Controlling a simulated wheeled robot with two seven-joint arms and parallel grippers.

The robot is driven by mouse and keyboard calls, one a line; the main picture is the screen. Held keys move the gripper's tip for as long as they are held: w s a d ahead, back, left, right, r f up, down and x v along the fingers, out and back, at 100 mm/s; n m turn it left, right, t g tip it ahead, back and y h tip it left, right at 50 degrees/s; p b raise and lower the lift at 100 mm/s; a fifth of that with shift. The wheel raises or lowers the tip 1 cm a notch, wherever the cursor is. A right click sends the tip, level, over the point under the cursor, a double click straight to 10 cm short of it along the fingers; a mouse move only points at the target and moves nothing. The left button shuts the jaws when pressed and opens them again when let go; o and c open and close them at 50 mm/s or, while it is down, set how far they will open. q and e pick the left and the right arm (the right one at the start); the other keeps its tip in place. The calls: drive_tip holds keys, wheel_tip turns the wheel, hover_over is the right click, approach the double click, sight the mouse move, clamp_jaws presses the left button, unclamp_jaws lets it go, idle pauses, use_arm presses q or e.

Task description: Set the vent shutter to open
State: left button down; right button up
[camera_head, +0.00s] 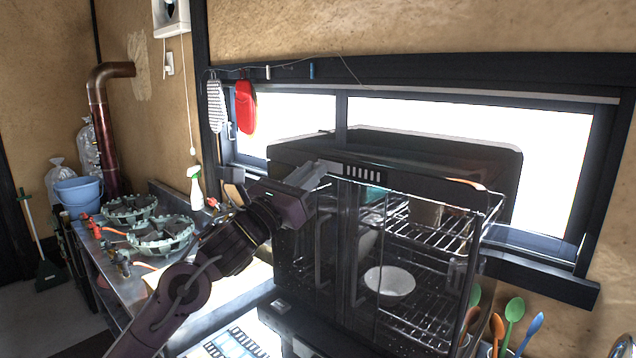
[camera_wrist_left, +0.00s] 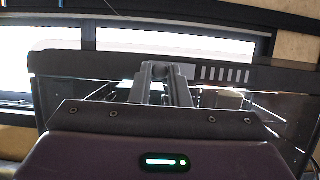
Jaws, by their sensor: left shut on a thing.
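The vent shutter (camera_head: 363,172) is a row of several light upright slots in the dark top front rail of the glass-doored dish cabinet. It also shows in the left wrist view (camera_wrist_left: 226,74), just right of the fingers. My left gripper (camera_head: 325,170) is at this rail, left of the slots. In the left wrist view its fingers (camera_wrist_left: 165,75) reach forward to the rail and are close together, shut on a small part that they hide, seemingly the shutter's tab. I cannot tell the tab's exact position. My right gripper is not in view.
The cabinet (camera_head: 425,168) holds wire racks and a white bowl (camera_head: 390,281). A window is behind it. A spray bottle (camera_head: 195,188) and green burners (camera_head: 160,235) stand to the left. Colored spoons (camera_head: 513,310) stand at the lower right.

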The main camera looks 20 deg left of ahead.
use_arm(q)
drive_tip(key=c, duration=1.4)
unclamp_jaws()
drive_tip(key=shift+w+a, duration=0.1)
drive_tip(key=shift+a, duration=0.25)
drive_tip(key=shift+f, duration=0.1)
drive_tip(key=shift+b+v, duration=2.45)
drive_tip(key=shift+v, duration=1.45)
drive_tip(key=shift+f, duration=0.1)
